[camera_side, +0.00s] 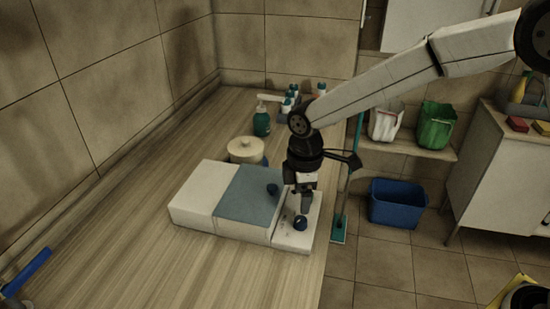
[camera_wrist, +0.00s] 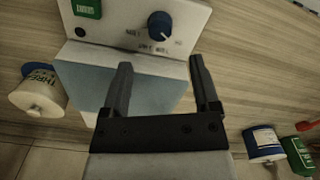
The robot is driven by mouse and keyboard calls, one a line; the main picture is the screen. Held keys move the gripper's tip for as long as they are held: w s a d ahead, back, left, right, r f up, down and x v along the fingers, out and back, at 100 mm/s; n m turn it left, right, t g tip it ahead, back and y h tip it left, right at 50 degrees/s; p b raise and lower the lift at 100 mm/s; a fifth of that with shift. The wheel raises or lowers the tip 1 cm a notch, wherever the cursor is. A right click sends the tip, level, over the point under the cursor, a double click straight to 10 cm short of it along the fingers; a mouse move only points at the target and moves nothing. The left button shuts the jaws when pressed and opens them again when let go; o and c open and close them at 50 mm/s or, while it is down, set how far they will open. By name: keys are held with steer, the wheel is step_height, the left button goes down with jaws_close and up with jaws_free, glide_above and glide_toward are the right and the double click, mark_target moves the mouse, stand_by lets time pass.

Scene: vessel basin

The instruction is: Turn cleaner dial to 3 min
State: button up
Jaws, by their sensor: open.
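The cleaner is a white box (camera_side: 192,197) with a blue-grey lid (camera_side: 245,196), on the wooden counter. Its sloped white front panel (camera_side: 291,240) carries a dark blue round dial (camera_side: 301,223). In the wrist view the dial (camera_wrist: 160,25) shows a pale pointer mark and small printed labels around it, too blurred to read surely. My gripper (camera_side: 303,208) is above the panel, close over the dial. In the wrist view my gripper (camera_wrist: 160,60) has its two fingers apart, with nothing between them. The dial appears beyond the fingertips; I see no contact.
A green button (camera_wrist: 87,8) and small black knob (camera_wrist: 80,32) share the panel. A cream-lidded tub (camera_side: 246,149) and green pump bottle (camera_side: 262,120) stand behind.

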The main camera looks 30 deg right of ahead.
mark_target(300, 220)
steer(key=shift+f, duration=3.6)
jaws_close()
